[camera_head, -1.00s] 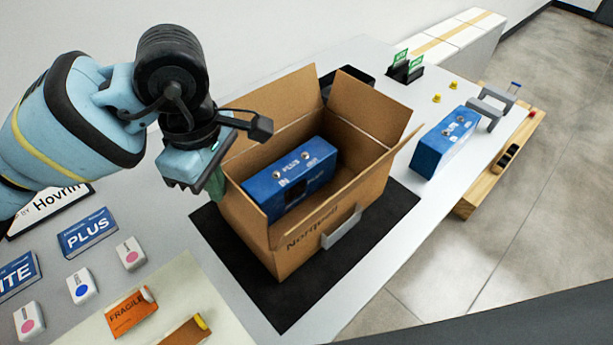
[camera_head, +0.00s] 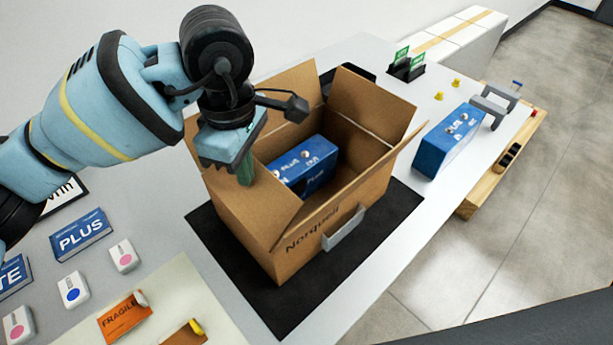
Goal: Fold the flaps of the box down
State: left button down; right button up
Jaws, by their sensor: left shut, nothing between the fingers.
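An open brown cardboard box (camera_head: 262,243) stands on a black mat (camera_head: 380,235). Inside it lies a blue PLUS unit (camera_head: 306,168), its left end hidden. The left flap (camera_head: 255,205) leans inward over part of the opening. The back flap (camera_head: 288,90) and the right flap (camera_head: 370,103) stand up. My left gripper (camera_head: 243,172) is shut and empty, its green-tipped fingers pointing down at the inner left side of the box, against or very near the left flap; contact is unclear. My right gripper is out of view.
A second blue unit (camera_head: 448,145) and a grey bracket (camera_head: 490,106) stand to the right. Cards, small white blocks (camera_head: 73,290) and an orange FRAGILE label (camera_head: 124,317) lie at left front. A dark card stand (camera_head: 407,68) is behind.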

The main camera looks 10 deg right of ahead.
aim_at(261, 165)
pick_arm(q)
jog(key=shift+w+d+f, duration=0.2)
jog(key=shift+d+f, duration=0.05)
jog(key=shift+f, duration=0.05)
jog(key=shift+w+d+f+b, duration=0.3)
jog(key=shift+d+f+b, duration=0.15)
jog(key=shift+d+b, duration=0.1)
jog(key=shift+w, duration=0.1)
jog(key=shift+w+d+f+b, duration=0.15)
jog(key=shift+d+f+b, duration=0.1)
jog(key=shift+f, duration=0.2)
jog(key=shift+w+d+f+b, duration=0.1)
jog(key=shift+d+f+b, duration=0.15)
jog(key=shift+f, duration=0.15)
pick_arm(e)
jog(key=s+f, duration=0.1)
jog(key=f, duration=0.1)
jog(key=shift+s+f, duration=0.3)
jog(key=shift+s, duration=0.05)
pick_arm(q)
jog(key=shift+f, duration=0.1)
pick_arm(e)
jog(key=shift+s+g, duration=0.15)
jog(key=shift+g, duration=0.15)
